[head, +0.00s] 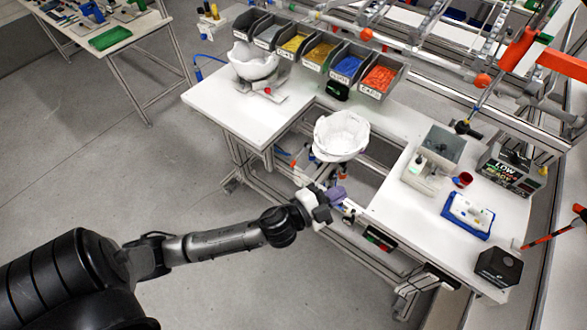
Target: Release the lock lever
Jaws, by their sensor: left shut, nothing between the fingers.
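My left gripper (325,206) reaches in from the lower left and is shut and empty. It is at the front of the workbench, just below the white helmet shell (341,134) in the middle gap. A small purple part (336,193) shows right beside the gripper; whether they touch I cannot tell. I cannot make out the lock lever for certain; the gripper and small parts around it may hide it. A second white shell (254,62) sits on a holder with a red knob (267,91) at the left. My right gripper is not in view.
Labelled bins (379,82) line the back of the bench. The right bench top holds a grey container (441,147), a red cup (462,180), a blue-edged tray (467,215) and a black box (497,266). A red-and-black control box (379,239) hangs at the front edge. The left floor is clear.

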